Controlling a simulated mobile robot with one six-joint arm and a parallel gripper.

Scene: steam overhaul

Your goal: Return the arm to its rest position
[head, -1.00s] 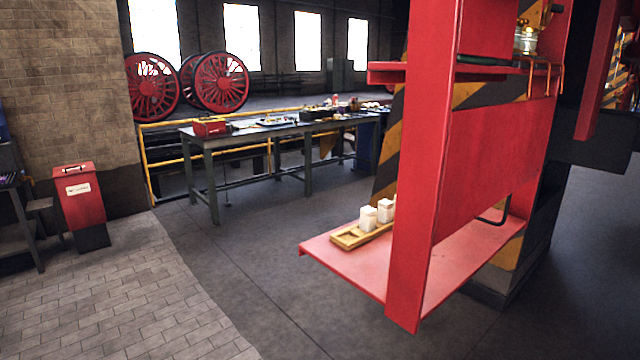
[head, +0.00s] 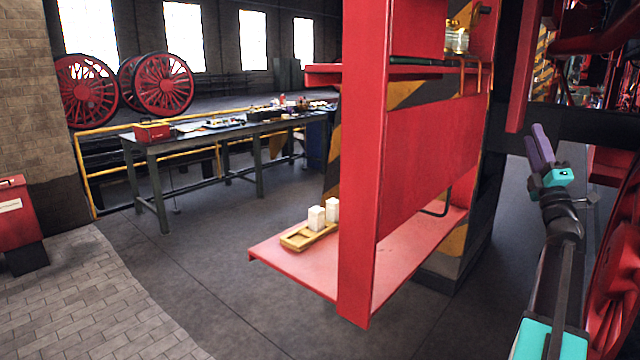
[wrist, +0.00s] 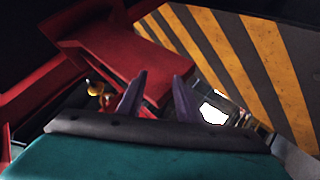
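My arm shows at the right of the head view, with my gripper (head: 541,148) pointing up and slightly left at its end. The gripper has two purple fingers on a teal and dark wrist. In the wrist view my gripper (wrist: 160,95) has its two purple fingers apart with nothing held between them. The gripper is out in the air, to the right of the red frame, and no contact with anything shows.
A red frame with a low shelf (head: 290,262) stands at centre; a wooden tray (head: 295,242) with white blocks (head: 316,218) lies on it. Red machinery (head: 618,250) is close to my arm at right. A workbench (head: 150,142) stands behind.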

